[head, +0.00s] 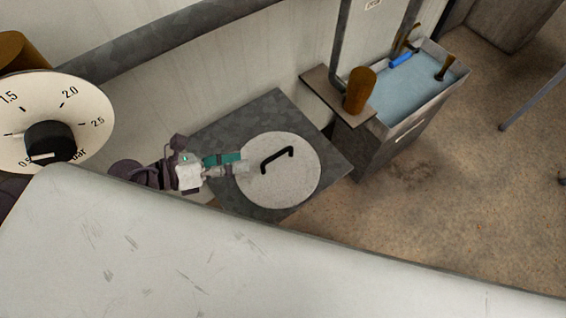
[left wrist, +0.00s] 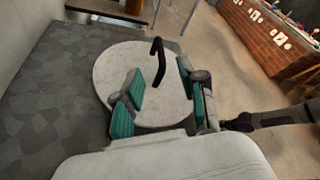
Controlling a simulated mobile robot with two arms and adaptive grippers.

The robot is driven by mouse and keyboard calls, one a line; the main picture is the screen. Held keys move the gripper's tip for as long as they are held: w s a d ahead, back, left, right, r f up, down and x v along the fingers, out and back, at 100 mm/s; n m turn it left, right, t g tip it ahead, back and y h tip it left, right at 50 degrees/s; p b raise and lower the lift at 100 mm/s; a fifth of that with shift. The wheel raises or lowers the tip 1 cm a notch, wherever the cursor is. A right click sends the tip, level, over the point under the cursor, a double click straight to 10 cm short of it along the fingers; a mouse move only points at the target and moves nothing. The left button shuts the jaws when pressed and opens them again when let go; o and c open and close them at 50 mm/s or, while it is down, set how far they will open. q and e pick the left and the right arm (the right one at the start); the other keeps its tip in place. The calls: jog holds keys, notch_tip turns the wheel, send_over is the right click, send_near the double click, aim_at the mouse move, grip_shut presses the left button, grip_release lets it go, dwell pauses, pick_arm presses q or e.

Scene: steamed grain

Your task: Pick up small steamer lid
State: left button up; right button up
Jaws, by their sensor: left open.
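The small steamer lid (head: 290,185) is a round, pale grey disc with a black bar handle (head: 277,158). It lies flat on a dark grey square-topped stand in the head view. In the left wrist view the lid (left wrist: 160,90) shows beyond the fingers, with its handle (left wrist: 158,60) standing up past the fingertips. My left gripper (head: 243,164) is open, with teal pads, and reaches over the lid's left edge, short of the handle. In the left wrist view the open gripper (left wrist: 160,82) has nothing between its fingers. My right gripper is in neither view.
The stand's mottled top (head: 280,112) has bare room around the lid. A water basin (head: 405,90) with tools stands behind right, with an orange-brown cylinder (head: 360,90) on a board. A large pale surface (head: 200,260) fills the foreground. A pressure dial (head: 80,110) is at left.

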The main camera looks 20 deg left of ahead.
aim_at(279, 153)
pick_arm(q)
jog(key=x, duration=0.5)
jog(key=shift+w+d+p, duration=0.15)
jog(key=shift+w+p, duration=0.1)
jog(key=shift+p, duration=0.15)
jog(key=shift+w+d+f, duration=0.2)
jog(key=shift+w+d, duration=0.05)
jog(key=shift+d, duration=0.1)
jog(key=x, duration=0.3)
jog(key=shift+w+d+f+p, duration=0.1)
jog(key=shift+w+d+p, duration=0.05)
jog(key=shift+d+p, duration=0.15)
jog(key=shift+w+d+f, duration=0.2)
jog(key=shift+w+d, duration=0.05)
jog(key=shift+d, duration=0.05)
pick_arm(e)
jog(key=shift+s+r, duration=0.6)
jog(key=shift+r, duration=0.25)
pick_arm(q)
grip_shut()
